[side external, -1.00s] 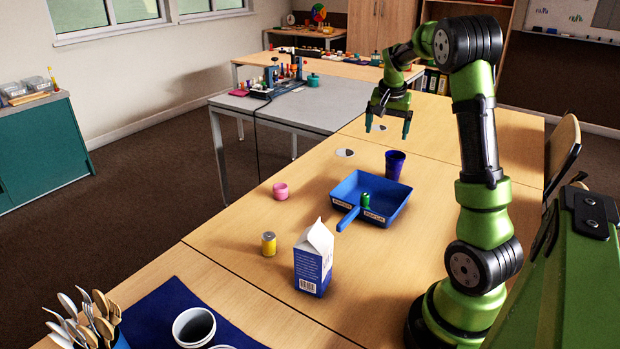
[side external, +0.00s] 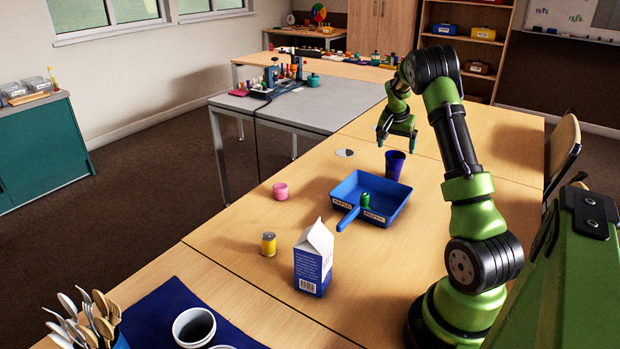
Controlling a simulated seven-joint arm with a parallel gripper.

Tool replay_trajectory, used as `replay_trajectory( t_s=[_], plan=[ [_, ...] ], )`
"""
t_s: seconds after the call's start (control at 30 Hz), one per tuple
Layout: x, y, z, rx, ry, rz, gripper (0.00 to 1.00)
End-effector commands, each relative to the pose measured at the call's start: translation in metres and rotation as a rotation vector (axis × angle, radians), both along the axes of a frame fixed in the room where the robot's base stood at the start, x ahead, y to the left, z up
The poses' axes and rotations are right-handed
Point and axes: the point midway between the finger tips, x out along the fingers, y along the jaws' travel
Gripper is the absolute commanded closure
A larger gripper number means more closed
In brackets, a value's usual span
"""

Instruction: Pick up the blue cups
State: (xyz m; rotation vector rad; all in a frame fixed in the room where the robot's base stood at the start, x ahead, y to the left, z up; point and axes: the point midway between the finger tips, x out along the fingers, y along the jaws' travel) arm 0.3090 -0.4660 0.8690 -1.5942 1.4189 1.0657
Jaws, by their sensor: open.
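One dark blue cup (side external: 395,164) stands upright on the wooden table, just behind the blue tray. My gripper (side external: 396,142) is open and empty, pointing down above and slightly behind the cup. The fingertips look close to the cup's rim height in the picture, but I cannot tell how far apart they are in depth. No other cup that is clearly blue is in view.
A blue tray (side external: 347,188) with a handle holds a green object (side external: 365,200). White cups (side external: 194,326) stand on a blue mat (side external: 150,312) at the front.

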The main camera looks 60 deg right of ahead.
Motion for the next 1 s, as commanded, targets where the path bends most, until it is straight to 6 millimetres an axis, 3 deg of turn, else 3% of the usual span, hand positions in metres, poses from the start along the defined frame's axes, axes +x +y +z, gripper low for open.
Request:
replay_trajectory(
  t_s=[0.33,0.67,1.0],
  plan=[
    [0.000,-0.012,-0.044,0.001,0.001,-0.001,0.08],
    [0.002,-0.015,-0.049,-0.001,-0.001,-0.001,0.08],
    [0.001,-0.015,-0.049,-0.001,-0.001,0.000,0.60]
  ],
)
